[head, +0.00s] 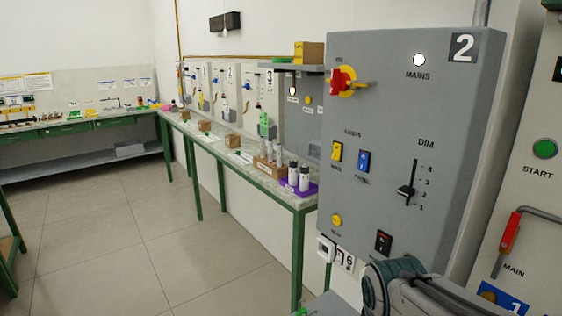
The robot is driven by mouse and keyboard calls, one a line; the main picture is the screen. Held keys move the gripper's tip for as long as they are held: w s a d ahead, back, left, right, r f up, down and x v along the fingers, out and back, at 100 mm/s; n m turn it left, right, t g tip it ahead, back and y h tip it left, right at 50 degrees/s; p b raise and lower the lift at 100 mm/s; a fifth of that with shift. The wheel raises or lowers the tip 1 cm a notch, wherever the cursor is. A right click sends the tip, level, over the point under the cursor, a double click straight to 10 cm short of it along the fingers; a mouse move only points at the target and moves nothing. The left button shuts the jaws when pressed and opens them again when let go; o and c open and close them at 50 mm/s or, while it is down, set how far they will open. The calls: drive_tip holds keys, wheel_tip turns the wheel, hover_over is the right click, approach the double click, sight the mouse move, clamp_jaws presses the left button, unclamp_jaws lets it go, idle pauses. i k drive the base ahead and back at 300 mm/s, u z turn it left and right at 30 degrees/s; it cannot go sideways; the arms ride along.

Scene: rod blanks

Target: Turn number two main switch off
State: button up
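The grey control box marked 2 (395,150) stands close on the right. Its rotary switch (343,81) is at the upper left of its face, with a red knob on a yellow disc and a yellow part pointing right. The small label above the switch is too small to read. A round lamp labelled MAINS (419,60) glows white. Part of my arm shows at the bottom right, below the box. My gripper's fingers are not visible in the head view.
Box 2 also carries a DIM slider (407,193), yellow and blue rocker switches, a yellow button and a black-red switch (383,242). A panel marked 1 with a red lever (509,232) stands at the right. A green-legged bench (290,199) runs behind; the floor at left is clear.

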sight(340, 82)
drive_tip(key=z, duration=0.05)
drive_tip(key=k, duration=1.05)
drive_tip(key=u, duration=0.8)
drive_tip(key=i, duration=1.65)
drive_tip(key=z, duration=0.8)
